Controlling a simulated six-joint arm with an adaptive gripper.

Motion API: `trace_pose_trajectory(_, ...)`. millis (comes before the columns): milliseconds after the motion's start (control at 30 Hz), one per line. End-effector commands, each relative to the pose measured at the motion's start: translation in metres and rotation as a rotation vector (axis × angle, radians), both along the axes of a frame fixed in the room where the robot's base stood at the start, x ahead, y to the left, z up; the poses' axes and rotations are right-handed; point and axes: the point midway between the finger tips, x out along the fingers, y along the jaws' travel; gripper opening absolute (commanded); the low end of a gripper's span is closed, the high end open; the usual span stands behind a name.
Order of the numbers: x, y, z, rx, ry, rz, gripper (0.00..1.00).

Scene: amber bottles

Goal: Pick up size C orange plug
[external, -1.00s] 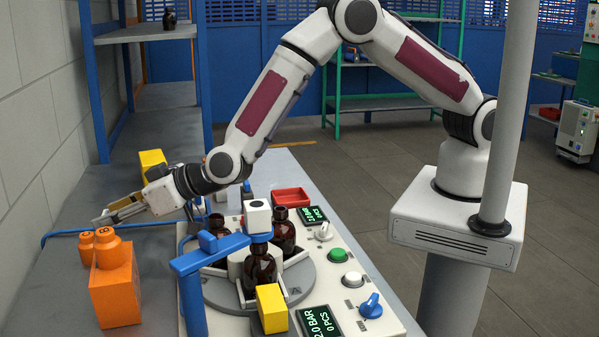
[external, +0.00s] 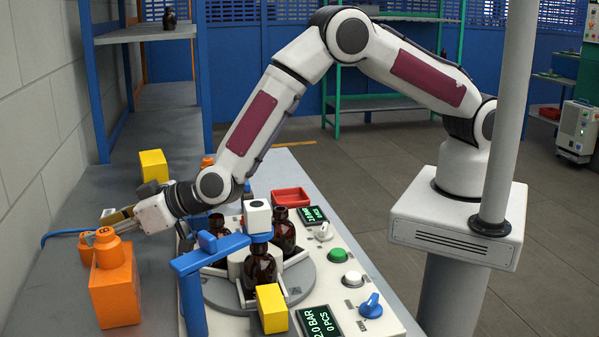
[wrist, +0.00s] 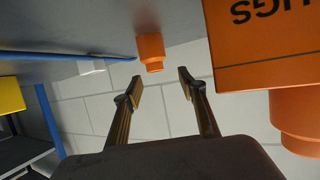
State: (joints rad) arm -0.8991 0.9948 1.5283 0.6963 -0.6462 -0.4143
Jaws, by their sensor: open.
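An orange plug (external: 86,246) stands on the bench beside an orange block and is partly hidden behind it in the external view. It also shows in the wrist view (wrist: 151,54), ahead of the fingertips and apart from them. A second orange plug (external: 108,250) stands on top of the orange block (external: 116,292), and shows at the right edge of the wrist view (wrist: 298,118). I cannot read the size letters surely enough to say which is C. My gripper (wrist: 160,86) is open and empty, just behind the plugs in the external view (external: 112,216).
The orange block with black lettering is close to the right finger in the wrist view (wrist: 255,45). A blue hose (external: 66,233) runs along the bench near the gripper. A yellow block (external: 153,166) stands behind. A turntable with amber bottles (external: 260,268) is to the right.

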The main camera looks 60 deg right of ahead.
Motion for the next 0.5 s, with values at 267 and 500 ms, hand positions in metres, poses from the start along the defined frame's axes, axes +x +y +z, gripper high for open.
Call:
trace_pose_trajectory(267,0.0064,0.0027,-0.0033,0.000,0.000,0.000,0.41)
trace_pose_trajectory(500,0.0064,0.0026,-0.0032,0.000,0.000,0.000,0.41)
